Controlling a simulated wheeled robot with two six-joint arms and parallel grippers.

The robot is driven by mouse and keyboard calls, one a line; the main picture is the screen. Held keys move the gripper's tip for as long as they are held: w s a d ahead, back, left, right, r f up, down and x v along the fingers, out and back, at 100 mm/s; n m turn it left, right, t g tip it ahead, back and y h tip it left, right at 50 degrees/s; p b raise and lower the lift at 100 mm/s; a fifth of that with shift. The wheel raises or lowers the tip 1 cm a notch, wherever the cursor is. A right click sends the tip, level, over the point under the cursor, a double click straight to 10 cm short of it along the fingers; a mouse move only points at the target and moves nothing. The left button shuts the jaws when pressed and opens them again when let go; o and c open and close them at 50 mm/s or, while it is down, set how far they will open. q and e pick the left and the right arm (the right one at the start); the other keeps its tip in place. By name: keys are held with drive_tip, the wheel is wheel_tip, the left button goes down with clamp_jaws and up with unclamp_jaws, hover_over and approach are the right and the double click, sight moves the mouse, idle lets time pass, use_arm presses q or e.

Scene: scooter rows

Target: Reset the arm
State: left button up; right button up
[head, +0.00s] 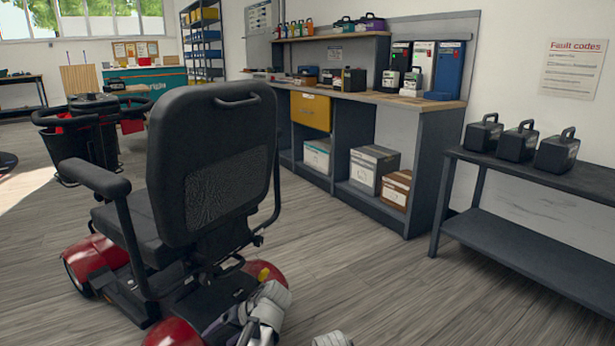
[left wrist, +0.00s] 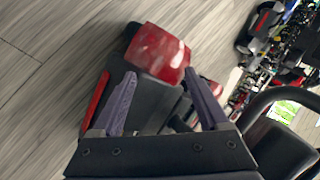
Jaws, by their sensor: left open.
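My left gripper (head: 228,328) is low in the head view, close behind the scooter's rear end. In the left wrist view its two purple-grey fingers (left wrist: 163,88) stand wide apart with nothing held between them. The red mobility scooter (head: 85,252) with a black seat (head: 213,160) stands directly in front of me, its seat back towards me. In the left wrist view a red fender (left wrist: 158,52) and dark scooter body show beyond the fingers; I cannot tell whether they touch. My right gripper is out of view.
A dark metal table (head: 540,184) with three black battery packs (head: 518,142) stands at the right. A workbench (head: 385,97) with chargers and boxes runs along the back wall. Bare wood floor (head: 385,285) lies right of the scooter.

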use_arm(q)
drive_tip(key=s+d+f+m+h, duration=0.1)
drive_tip(key=s+d+f+h, duration=0.2)
drive_tip(key=s+h, duration=0.15)
drive_tip(key=s+d+f+m+h, duration=0.1)
drive_tip(key=s+d+f+h, duration=0.25)
drive_tip(key=s, duration=0.25)
drive_tip(key=s+d+r+m+p, duration=0.1)
drive_tip(key=s+d+r+p, duration=0.15)
drive_tip(key=r+p, duration=0.45)
drive_tip(key=s+d+r+m+g+p, duration=0.1)
drive_tip(key=d+r+m+p, duration=0.1)
drive_tip(key=d+r+p, duration=0.35)
drive_tip(key=s+d+r+m+p, duration=0.1)
drive_tip(key=s+d+r+p, duration=0.1)
drive_tip(key=r+p, duration=0.65)
wheel_tip(320, 180, up, 37)
drive_tip(key=p, duration=3.6)
drive_tip(key=shift+s+d+r+y+p, duration=0.15)
drive_tip(key=shift+d+y+p, duration=0.15)
drive_tip(key=shift+d, duration=0.05)
